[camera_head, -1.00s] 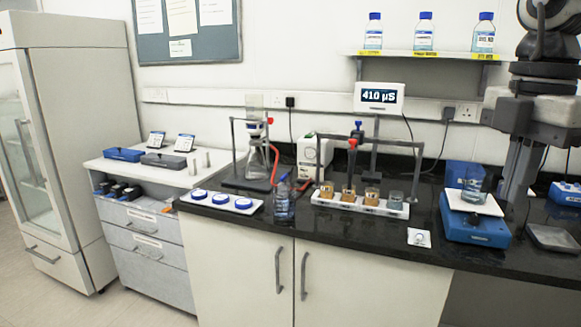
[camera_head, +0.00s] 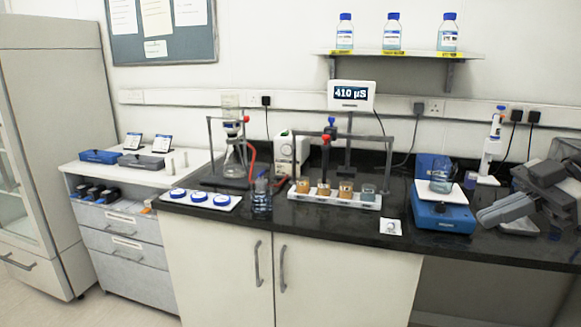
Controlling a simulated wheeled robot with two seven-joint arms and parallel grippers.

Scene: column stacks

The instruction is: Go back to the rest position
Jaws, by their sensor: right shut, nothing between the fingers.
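My right gripper (camera_head: 488,217) shows at the right edge, its grey and black arm coming in from the right. Its fingers are together and empty, pointing left and down, in front of the right end of the black bench top (camera_head: 420,235). In the picture they are just right of the blue balance (camera_head: 443,215), which carries a glass beaker (camera_head: 440,180). I cannot tell how high above the bench the fingers are. My left gripper is not in view.
A dark flat pad (camera_head: 518,228) lies partly hidden behind my right gripper. A white pipette stand (camera_head: 491,150) is behind it. A white rack (camera_head: 335,200) with several small containers, a bottle (camera_head: 261,197) and a filter flask (camera_head: 236,160) stand further left.

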